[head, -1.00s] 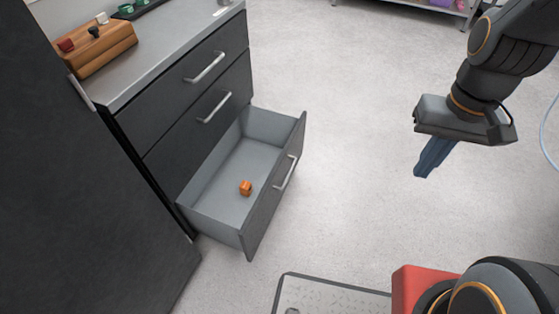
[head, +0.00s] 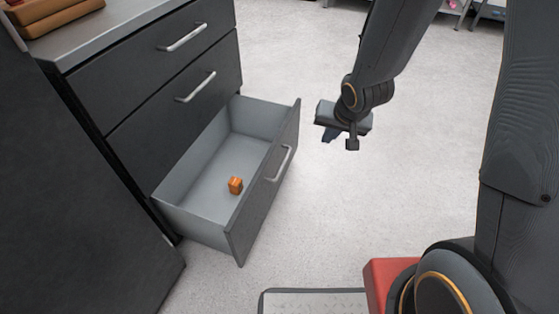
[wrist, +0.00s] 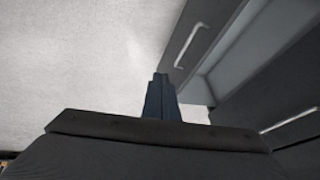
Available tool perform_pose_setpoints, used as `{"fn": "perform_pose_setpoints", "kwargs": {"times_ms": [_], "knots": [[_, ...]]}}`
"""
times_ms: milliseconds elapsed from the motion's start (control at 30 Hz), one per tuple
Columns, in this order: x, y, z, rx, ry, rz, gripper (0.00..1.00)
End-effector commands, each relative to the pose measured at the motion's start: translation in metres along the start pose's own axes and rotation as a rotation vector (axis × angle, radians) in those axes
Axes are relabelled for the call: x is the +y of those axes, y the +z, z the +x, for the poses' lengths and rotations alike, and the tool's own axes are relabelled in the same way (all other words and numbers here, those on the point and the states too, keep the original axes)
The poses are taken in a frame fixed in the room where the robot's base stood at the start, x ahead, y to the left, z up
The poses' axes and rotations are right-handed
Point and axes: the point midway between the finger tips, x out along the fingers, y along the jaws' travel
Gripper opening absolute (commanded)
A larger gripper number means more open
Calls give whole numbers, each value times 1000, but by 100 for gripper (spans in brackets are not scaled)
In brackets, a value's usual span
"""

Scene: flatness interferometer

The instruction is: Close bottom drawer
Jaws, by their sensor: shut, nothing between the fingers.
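The bottom drawer (head: 262,192) of the dark cabinet stands pulled far out, with grey inner walls and a silver bar handle (head: 279,163) on its dark front. A small orange block (head: 235,185) lies inside it. My gripper (head: 329,136) is to the right of the drawer front, apart from it, with its blue fingers partly hidden behind the wrist. In the wrist view the fingers (wrist: 160,95) are together and empty, and the drawer front with its handle (wrist: 192,44) shows just beyond them to the right.
Two upper drawers (head: 150,55) are shut, each with a silver handle. A wooden item (head: 55,12) sits on the cabinet top. A dark panel (head: 70,190) stands at the left. Open pale floor (head: 275,60) lies beyond the drawer and to its right.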

Motion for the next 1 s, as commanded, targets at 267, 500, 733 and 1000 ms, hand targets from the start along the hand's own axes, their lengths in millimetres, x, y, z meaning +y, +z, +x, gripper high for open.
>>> {"fn": "perform_pose_setpoints", "kwargs": {"times_ms": [267,500,733,1000], "knots": [[-40,10,109,58,-179,80,0],[-53,13,131,66,-233,107,0],[-61,11,163,66,-233,105,0],[-72,7,216,65,-232,105,0]]}}
